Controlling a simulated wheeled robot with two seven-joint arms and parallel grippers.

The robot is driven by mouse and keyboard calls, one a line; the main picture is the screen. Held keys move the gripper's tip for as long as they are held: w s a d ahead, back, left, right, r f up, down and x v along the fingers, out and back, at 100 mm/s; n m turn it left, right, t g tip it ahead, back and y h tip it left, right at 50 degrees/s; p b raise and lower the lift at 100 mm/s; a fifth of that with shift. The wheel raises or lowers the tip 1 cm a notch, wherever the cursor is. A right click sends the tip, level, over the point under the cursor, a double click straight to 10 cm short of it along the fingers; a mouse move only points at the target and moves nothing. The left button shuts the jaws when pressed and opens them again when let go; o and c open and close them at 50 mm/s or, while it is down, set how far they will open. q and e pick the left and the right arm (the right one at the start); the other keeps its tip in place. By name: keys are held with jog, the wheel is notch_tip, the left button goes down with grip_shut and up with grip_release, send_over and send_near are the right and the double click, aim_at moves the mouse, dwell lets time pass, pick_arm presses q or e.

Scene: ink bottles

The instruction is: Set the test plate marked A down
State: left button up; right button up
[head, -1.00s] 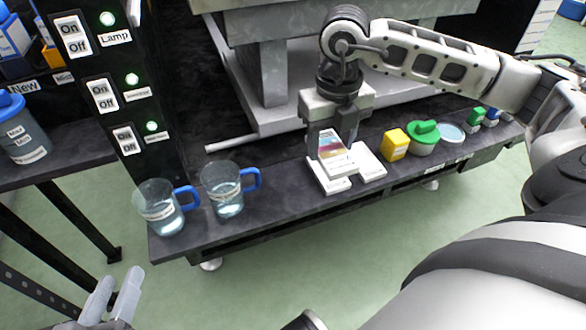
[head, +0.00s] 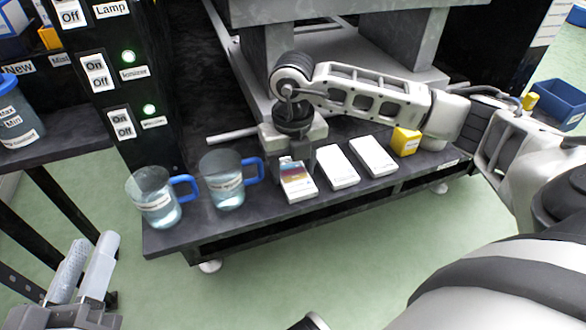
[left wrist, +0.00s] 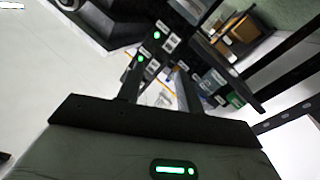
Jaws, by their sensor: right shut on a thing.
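The test plate (head: 297,184), with coloured bands and a white labelled end, is in my right gripper (head: 296,160) at the bench's front, left of two white plates. It tilts toward the front; its letter is too small to read, and I cannot tell whether it touches the bench. The jaws hide its back end. My left gripper (head: 85,268) is empty and open, low at the left of the head view, away from the bench. Its two fingers also show apart in the left wrist view (left wrist: 157,88).
Two white plates (head: 337,167) (head: 374,156) lie right of the held plate, then a yellow block (head: 405,141). Two blue-handled beakers (head: 158,198) (head: 224,180) with liquid stand to the left. A switch panel (head: 110,75) rises behind the beakers. The dark bench (head: 262,218) has a narrow bare front edge.

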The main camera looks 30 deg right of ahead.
jog(key=o, duration=0.6)
jog(key=shift+f, duration=0.1)
jog(key=o, duration=0.4)
